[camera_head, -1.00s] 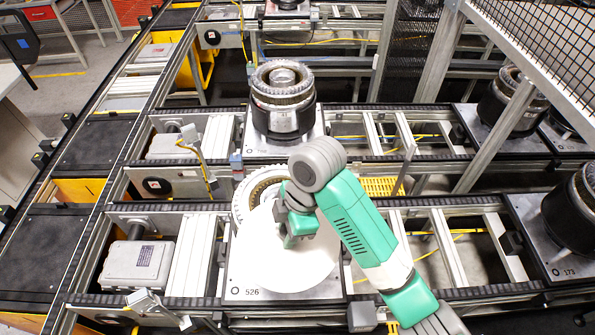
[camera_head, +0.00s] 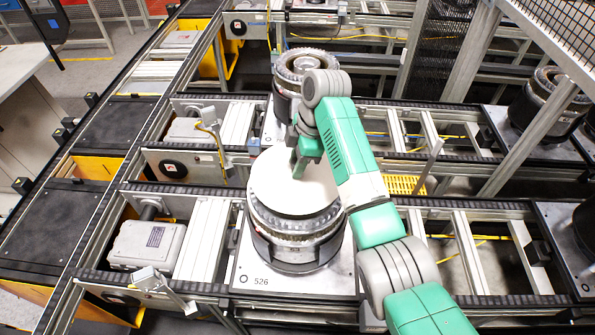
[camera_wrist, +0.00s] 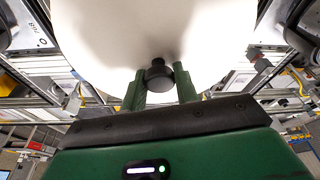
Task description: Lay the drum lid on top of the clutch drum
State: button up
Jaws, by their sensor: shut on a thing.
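The drum lid (camera_head: 278,189) is a white round disc. In the head view it lies level over the top of the clutch drum (camera_head: 296,236), a dark and silver cylinder on the pallet (camera_head: 252,268) marked 526. I cannot tell whether the lid touches the drum or is just above it. My gripper (camera_head: 299,168) is over the lid's far part. In the wrist view my gripper's two green fingers (camera_wrist: 160,88) are shut on the dark knob (camera_wrist: 158,74) of the lid (camera_wrist: 150,30). The lid hides the drum's top.
Another drum (camera_head: 304,70) stands on a pallet behind, close to my arm. More drums (camera_head: 545,105) stand at the right. A grey box (camera_head: 147,244) sits left of the pallet. Conveyor rails (camera_head: 440,205) run across the scene.

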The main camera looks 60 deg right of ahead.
aim_at(310, 170)
jog(key=shift+f+p, duration=0.35)
jog(key=shift+f, duration=1.4)
jog(key=o, duration=1.1)
jog(key=v, duration=1.2)
jog(key=shift+r+p, duration=0.2)
jog(key=shift+p, duration=0.15)
